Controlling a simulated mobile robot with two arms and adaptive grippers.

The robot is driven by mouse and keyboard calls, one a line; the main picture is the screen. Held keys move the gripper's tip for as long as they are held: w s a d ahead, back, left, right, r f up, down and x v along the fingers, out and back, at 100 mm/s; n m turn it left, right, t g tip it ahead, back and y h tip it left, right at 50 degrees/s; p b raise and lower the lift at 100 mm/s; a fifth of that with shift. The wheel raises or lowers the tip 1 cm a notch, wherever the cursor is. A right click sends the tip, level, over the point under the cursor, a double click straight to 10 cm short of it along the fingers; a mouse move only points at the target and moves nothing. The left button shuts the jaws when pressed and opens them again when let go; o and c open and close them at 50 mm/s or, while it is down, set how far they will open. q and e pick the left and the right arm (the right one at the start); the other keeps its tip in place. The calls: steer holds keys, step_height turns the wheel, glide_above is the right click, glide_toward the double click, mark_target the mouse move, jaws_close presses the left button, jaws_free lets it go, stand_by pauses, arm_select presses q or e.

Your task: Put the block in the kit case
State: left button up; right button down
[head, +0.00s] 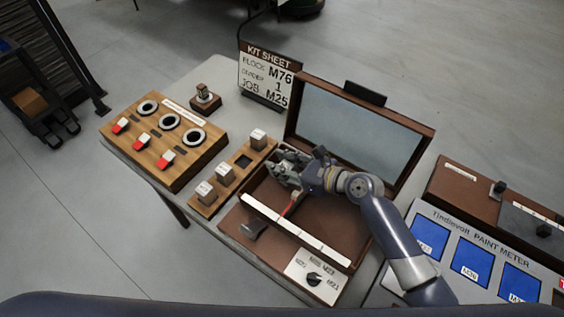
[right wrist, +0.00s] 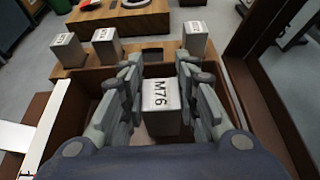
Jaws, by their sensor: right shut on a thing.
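The block (right wrist: 160,105) is a pale grey cube marked M76. In the right wrist view it sits between the two fingers of my right gripper (right wrist: 158,80), which is shut on it. In the head view my right gripper (head: 287,166) is at the back left part of the open kit case (head: 330,222) and hides the block. The brown case wall (right wrist: 250,95) runs along the right in the wrist view. The block appears inside the case walls; whether it touches the floor I cannot tell. My left gripper is not in view.
A wooden rack (head: 235,187) left of the case holds three blocks and has one empty slot (head: 243,161). The kit sheet (head: 266,75) reads block M76. The raised lid (head: 365,125) stands behind the case. A paint meter (head: 470,235) is at right.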

steer(key=shift+f, duration=0.25)
steer(key=c, duration=1.2)
jaws_free()
steer(key=shift+r, duration=0.1)
steer(key=shift+r, duration=0.3)
steer(key=shift+s+d+r, duration=0.15)
steer(key=shift+d+r, duration=0.1)
steer(key=shift+r, duration=0.05)
steer(key=v, duration=1.1)
steer(key=shift+s+d, duration=0.1)
steer(key=shift+s, duration=0.05)
